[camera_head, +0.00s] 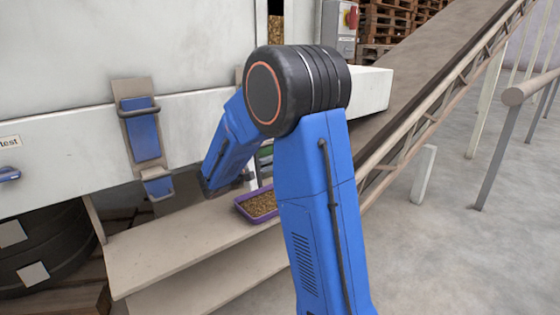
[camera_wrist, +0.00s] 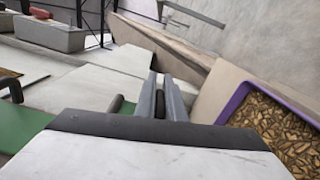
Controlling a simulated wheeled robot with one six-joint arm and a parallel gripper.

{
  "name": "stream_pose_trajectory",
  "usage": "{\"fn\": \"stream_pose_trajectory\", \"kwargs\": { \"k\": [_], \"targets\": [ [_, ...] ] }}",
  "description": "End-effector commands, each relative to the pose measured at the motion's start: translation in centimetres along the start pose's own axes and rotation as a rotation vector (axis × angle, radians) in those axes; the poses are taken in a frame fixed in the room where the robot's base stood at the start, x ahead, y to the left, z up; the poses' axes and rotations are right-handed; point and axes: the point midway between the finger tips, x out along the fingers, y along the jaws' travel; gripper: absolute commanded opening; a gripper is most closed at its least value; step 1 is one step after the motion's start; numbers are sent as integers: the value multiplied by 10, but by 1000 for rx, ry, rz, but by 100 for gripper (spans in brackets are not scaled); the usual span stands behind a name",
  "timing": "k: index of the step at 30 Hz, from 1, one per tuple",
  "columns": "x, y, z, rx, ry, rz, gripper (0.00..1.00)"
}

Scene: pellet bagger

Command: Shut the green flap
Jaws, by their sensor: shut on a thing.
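The green flap (camera_wrist: 22,124) shows in part at the lower left of the wrist view, with a dark bar handle at its edge. A small bit of green (camera_wrist: 116,104) also shows just left of my fingers. In the head view only a sliver of green (camera_head: 265,152) shows beside my arm, which hides the rest. My gripper (camera_wrist: 163,104) is shut on a dark, narrow piece, which looks like part of the flap's handle. Its fingertips are mostly hidden behind my arm in the head view. The flap's exact angle cannot be told.
A purple tray (camera_head: 240,208) of brown pellets stands on the beige ledge (camera_head: 160,250), close to my gripper; it also shows in the wrist view (camera_wrist: 238,100). A blue flap (camera_head: 143,135) is on the white machine at left. A conveyor (camera_head: 440,70) rises at right.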

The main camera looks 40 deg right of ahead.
Motion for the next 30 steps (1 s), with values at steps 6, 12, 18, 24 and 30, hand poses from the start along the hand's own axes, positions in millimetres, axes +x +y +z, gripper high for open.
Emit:
{"fn": "stream_pose_trajectory", "kwargs": {
  "k": [6,12,18,24,30],
  "targets": [
    [0,-2,0,-3,1,-2,28],
    [0,-1,0,-2,1,-1,28],
    [0,9,2,0,1,-1,28],
    [0,42,7,4,1,1,31],
    [-1,76,13,7,2,2,42]
  ]
}}
